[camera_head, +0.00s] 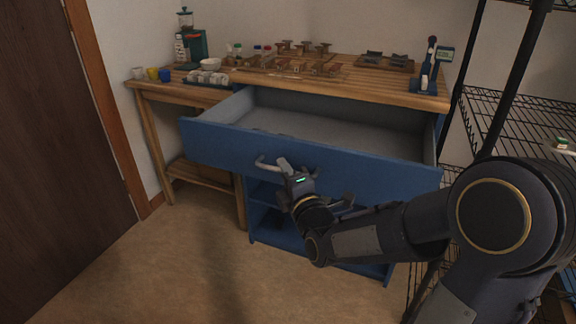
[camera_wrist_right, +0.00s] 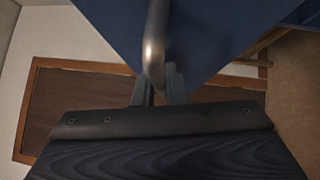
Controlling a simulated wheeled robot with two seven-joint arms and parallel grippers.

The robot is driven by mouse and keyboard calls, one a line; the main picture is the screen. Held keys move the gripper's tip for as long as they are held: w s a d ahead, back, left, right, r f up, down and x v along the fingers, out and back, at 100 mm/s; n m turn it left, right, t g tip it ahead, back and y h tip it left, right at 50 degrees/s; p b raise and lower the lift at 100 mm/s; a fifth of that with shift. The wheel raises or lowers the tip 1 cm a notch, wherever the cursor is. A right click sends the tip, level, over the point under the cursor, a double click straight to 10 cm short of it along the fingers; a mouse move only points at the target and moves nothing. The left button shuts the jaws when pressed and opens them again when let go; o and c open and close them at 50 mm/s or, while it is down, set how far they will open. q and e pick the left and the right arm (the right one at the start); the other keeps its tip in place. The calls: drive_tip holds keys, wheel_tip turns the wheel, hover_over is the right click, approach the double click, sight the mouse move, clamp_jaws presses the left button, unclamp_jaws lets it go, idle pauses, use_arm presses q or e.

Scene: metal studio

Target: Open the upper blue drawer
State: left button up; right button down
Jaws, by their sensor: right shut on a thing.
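The upper blue drawer (camera_head: 330,167) is pulled well out of the cabinet under the wooden worktop, and its grey inside shows empty where I can see it. Its curved metal handle (camera_head: 268,164) is on the front face; the handle also shows in the right wrist view (camera_wrist_right: 155,48). My right gripper (camera_head: 285,168) is shut on the handle, its fingers (camera_wrist_right: 158,88) on either side of the bar. My arm hides part of the cabinet's lower right. My left gripper is not in view.
The wooden worktop (camera_head: 395,94) holds a coffee grinder (camera_head: 190,45), cups (camera_head: 152,73), a bowl (camera_head: 211,64) and small wooden pieces. Open blue shelves (camera_head: 262,218) are below the drawer. A black wire rack (camera_head: 515,120) stands close on the right. Floor (camera_head: 180,260) at front left is clear.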

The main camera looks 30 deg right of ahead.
drive_tip(key=c, duration=1.5)
unclamp_jaws()
drive_tip(key=s+f+p, duration=0.1)
drive_tip(key=s, duration=0.6)
drive_tip(key=shift+s+a+p, duration=0.25)
drive_tip(key=shift+s+p, duration=0.05)
drive_tip(key=shift+s, duration=0.05)
drive_tip(key=shift+f, duration=0.1)
